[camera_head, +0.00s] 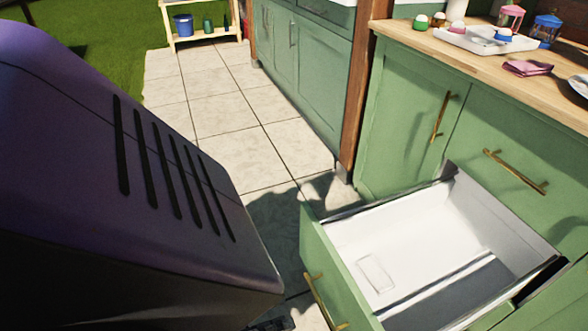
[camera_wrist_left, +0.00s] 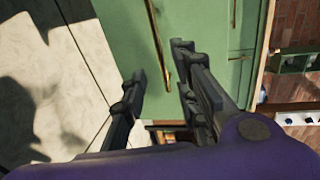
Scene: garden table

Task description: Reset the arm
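My purple arm covers the left of the head view. A dark bit at its lower end, by the bottom edge, seems to be part of my left gripper (camera_head: 272,324). In the left wrist view the two black fingers of my left gripper (camera_wrist_left: 160,62) stand apart with nothing held between them. A green front with a long gold handle (camera_wrist_left: 158,45) lies beyond the fingers; I cannot tell whether they touch it. My right gripper is in neither view.
A green drawer (camera_head: 318,258) stands pulled out at the lower right, its white inside mostly bare. A wooden counter (camera_head: 405,32) above holds a white tray (camera_head: 462,42), a pink cloth (camera_head: 528,67) and lanterns. Tiled floor (camera_head: 222,112) is clear beyond my arm.

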